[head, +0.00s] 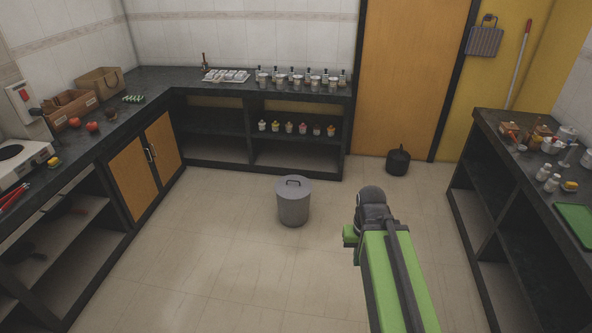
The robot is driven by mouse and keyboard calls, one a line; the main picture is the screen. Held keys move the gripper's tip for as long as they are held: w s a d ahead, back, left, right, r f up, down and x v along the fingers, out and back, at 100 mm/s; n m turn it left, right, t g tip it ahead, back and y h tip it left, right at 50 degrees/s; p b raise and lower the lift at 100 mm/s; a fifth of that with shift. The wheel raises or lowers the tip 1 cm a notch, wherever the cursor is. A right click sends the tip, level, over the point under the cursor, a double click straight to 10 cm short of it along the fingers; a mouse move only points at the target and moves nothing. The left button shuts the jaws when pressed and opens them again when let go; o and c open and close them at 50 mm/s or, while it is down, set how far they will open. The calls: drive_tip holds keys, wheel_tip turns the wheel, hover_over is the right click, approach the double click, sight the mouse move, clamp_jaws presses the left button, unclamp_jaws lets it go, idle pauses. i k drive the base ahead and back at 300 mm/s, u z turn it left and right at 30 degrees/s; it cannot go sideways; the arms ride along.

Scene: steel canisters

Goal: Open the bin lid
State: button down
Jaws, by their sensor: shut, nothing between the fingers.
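A grey metal bin (294,209) stands upright on the tiled floor near the middle of the head view. Its round lid (290,189) sits on top, closed, with a dark loop handle (293,180) across it. My green and dark grey arm reaches in from the bottom, to the right of the bin and apart from it. The fingers of my gripper do not show; they are hidden by the arm or out of the picture.
A dark counter with open shelves (215,122) runs along the left and back walls. Another shelf counter (512,166) stands at the right. A black pot-like container (398,162) is on the floor by the orange door (405,75). The floor around the bin is clear.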

sight(290, 187)
drive_tip(key=i, duration=1.1)
drive_tip(key=u, duration=4.8)
drive_tip(key=i, duration=0.05)
drive_tip(key=z, duration=2.75)
drive_tip(key=i, duration=2.4)
drive_tip(key=z, duration=1.1)
